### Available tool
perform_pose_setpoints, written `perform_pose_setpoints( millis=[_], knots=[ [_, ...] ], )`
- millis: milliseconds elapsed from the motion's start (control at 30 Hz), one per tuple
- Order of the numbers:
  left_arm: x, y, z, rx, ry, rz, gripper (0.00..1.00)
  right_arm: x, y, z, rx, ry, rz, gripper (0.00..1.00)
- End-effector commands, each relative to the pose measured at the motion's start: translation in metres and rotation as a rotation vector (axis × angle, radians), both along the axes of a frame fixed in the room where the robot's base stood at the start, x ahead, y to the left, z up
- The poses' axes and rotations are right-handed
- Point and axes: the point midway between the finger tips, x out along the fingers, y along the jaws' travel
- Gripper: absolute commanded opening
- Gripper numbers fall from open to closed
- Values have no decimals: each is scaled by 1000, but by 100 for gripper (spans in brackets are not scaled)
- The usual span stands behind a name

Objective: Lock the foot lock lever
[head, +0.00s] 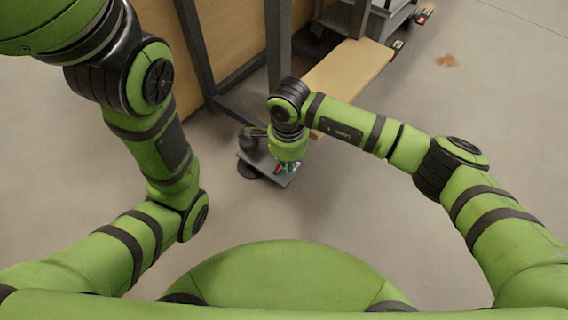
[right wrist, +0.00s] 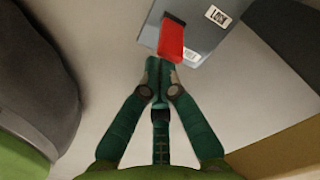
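The foot lock lever is a red pedal (right wrist: 171,38) on a grey metal caster plate (right wrist: 204,28) in the right wrist view. In the head view the grey plate (head: 289,179) sits low at the foot of the cart's post, and a small bit of red lever (head: 277,171) shows. My right gripper (right wrist: 160,66) has its green fingers drawn together, with the tips at the near end of the red lever. No gap between the tips is visible, and contact with the lever is unclear. In the head view the right gripper (head: 286,168) points down over the plate. My left gripper is out of view.
A wooden cart panel (head: 234,40) and dark metal posts (head: 279,50) rise behind the plate. A light wooden board (head: 346,72) runs off to the upper right. Another caster with red (head: 422,17) is farther away. The grey floor (head: 330,215) in front is clear.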

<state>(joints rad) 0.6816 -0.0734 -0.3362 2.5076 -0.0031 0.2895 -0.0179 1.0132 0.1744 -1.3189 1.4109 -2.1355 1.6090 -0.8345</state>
Motion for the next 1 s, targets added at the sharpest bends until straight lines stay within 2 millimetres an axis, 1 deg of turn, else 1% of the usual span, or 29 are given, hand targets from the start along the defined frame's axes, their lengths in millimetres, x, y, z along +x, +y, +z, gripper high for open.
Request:
perform_pose_setpoints(
  millis=[700, 1000],
  knots=[
    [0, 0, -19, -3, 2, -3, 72, 10, 15, -3, 0, 0, 1, 0],
    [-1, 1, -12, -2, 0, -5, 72, 9, 12, 2, 0, 1, 0, 0]
  ],
)
